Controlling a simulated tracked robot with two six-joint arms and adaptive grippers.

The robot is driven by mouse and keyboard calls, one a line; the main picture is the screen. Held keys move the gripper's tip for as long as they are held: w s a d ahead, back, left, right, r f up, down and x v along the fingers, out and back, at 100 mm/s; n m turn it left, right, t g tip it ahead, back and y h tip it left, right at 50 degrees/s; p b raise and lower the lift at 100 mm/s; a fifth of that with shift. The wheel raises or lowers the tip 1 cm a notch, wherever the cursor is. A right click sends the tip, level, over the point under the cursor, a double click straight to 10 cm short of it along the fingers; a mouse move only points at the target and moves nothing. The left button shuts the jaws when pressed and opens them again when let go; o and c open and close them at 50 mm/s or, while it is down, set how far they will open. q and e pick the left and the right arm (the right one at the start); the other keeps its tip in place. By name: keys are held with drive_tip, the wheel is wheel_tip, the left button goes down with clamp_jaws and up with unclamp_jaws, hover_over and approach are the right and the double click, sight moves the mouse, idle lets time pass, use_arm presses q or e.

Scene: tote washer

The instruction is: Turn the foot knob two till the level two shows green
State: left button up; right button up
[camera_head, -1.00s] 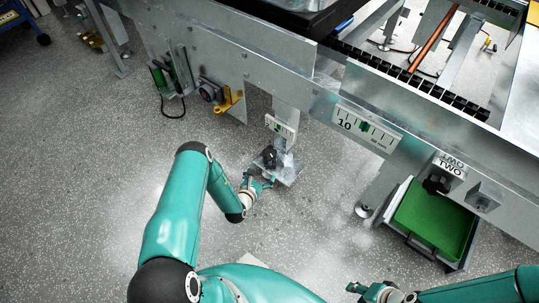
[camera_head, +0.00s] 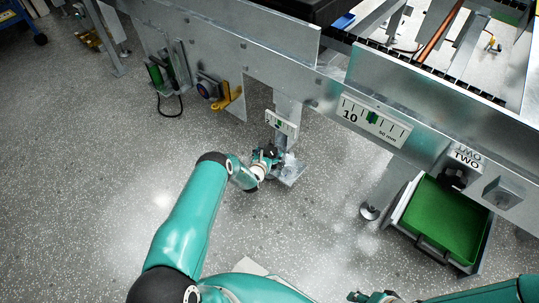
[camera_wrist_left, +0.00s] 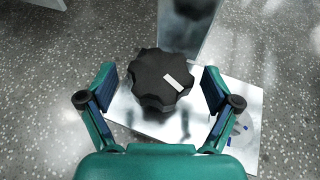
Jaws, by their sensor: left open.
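The foot knob (camera_wrist_left: 162,80) is black and lobed with a white stripe, and sits above a metal foot plate (camera_wrist_left: 239,95) in the left wrist view. My left gripper (camera_wrist_left: 160,92) is open, with one finger on each side of the knob and gaps showing. In the head view the left gripper (camera_head: 265,161) is at the knob, which it partly hides. A small white plate marked 2 (camera_head: 281,122), with a dark green mark, is on the leg above. My right gripper (camera_head: 372,297) is cut off at the bottom edge.
A white scale (camera_head: 372,120) marked 10 and 50 mm, with a green pointer, is on the frame rail. A TWO label (camera_head: 466,157) is above a black knob on the right. A green tray (camera_head: 440,222) sits below. Open speckled floor (camera_head: 110,180) lies at left.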

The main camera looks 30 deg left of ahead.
use_arm(q)
drive_tip(key=shift+w+a+f, duration=0.15)
drive_tip(key=shift+w+f, duration=0.1)
drive_tip(key=shift+w, duration=0.35)
drive_tip(key=c, duration=1.1)
drive_tip(key=shift+a+f+h+b, duration=0.1)
drive_tip(key=shift+h+b, duration=0.2)
drive_tip(key=shift+b, duration=0.4)
drive_tip(key=shift+c, duration=0.2)
drive_tip(key=m+h+b, duration=0.4)
drive_tip(key=b, duration=0.2)
drive_tip(key=shift+w+f, duration=0.1)
drive_tip(key=shift+r+m+h+b, duration=0.2)
drive_tip(key=shift+m+h+b, duration=0.2)
drive_tip(key=shift+h+b, duration=0.2)
